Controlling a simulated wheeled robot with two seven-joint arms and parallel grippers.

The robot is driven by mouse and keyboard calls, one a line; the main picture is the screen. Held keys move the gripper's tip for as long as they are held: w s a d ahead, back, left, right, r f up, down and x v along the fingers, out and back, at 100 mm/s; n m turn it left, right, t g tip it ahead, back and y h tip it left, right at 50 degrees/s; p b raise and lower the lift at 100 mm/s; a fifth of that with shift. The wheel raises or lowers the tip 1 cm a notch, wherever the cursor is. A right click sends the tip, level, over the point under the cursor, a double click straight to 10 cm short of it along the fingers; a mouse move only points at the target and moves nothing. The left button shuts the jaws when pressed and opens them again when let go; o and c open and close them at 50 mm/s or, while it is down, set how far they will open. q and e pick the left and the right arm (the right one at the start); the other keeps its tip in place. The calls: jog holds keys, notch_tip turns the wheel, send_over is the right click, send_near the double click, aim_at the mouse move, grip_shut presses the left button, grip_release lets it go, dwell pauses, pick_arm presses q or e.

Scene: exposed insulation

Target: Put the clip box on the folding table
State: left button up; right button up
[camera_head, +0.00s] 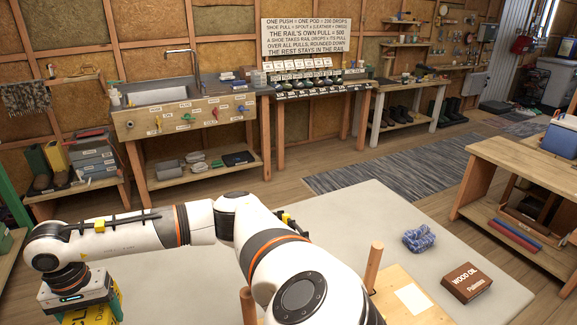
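A yellow box with dark lettering starting "CL", apparently the clip box (78,318), shows at the bottom left, cut off by the frame edge. My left gripper's white hand (75,296) points down right over it. A wide pale grey flat top, apparently the folding table (375,205), fills the lower middle and right, partly behind my arm. The gripper is left of it. My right gripper is not in view.
The far middle of the top is bare. A wooden bench (520,155) stands at right, a sink bench (185,105) behind.

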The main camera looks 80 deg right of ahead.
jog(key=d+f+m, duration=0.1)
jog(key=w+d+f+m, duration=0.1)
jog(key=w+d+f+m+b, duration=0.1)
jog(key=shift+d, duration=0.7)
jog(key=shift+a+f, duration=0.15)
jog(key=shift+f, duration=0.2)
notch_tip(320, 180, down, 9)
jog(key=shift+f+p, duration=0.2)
jog(key=shift+p, duration=0.25)
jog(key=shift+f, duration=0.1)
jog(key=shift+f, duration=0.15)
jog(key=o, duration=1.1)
